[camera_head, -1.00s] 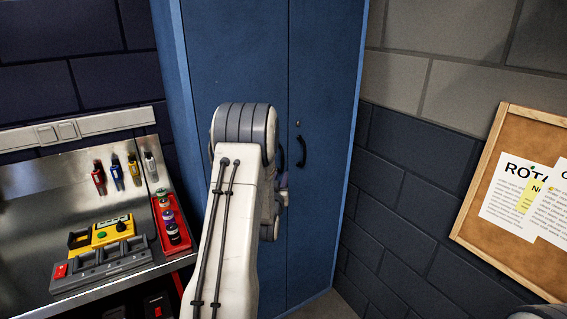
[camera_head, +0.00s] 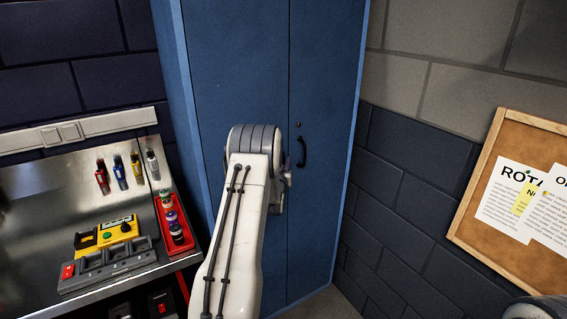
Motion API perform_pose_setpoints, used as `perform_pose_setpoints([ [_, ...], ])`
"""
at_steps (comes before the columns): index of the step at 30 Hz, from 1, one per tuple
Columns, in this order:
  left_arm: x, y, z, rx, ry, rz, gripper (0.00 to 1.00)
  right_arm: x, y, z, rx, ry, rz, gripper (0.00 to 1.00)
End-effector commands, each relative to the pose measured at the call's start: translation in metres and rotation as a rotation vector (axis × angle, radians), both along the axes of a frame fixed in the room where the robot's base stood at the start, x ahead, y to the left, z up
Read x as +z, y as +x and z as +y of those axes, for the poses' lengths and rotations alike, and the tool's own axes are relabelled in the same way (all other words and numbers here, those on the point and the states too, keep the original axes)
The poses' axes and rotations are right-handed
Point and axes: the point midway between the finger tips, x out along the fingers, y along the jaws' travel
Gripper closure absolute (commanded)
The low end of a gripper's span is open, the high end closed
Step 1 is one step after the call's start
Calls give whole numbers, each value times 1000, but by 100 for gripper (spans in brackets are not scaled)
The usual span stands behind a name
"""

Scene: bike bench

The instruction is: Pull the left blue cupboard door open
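The blue cupboard stands upright in the middle of the view, with its left door (camera_head: 235,60) and right door (camera_head: 325,80) both shut. A dark handle (camera_head: 302,152) shows on the right door beside the seam, with a small lock above it. My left arm covers the lower middle of the left door, and no handle of that door shows. A small part of my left gripper (camera_head: 286,180) shows at the right of the arm, close in front of the seam. Its fingertips are mostly hidden behind the arm, so I cannot tell whether it is open. My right gripper is not in view.
A metal bench (camera_head: 40,215) stands to the left with a red tray (camera_head: 166,215) of small bottles, a yellow tool and a grey holder. A cork board (camera_head: 545,255) hangs on the right wall. The floor right of the cupboard looks clear.

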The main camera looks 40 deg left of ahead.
Motion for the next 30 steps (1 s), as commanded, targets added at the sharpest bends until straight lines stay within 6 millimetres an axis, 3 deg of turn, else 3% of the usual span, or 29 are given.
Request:
perform_pose_setpoints([
  [4,0,0,0,0,0,1,73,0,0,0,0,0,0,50],
  [5,0,0,0,0,0,1,81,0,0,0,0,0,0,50],
  [6,0,0,0,0,0,1,96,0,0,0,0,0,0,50],
  [7,0,0,0,0,0,1,100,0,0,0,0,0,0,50],
  [30,0,0,0,0,-1,0,100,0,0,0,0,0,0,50],
])
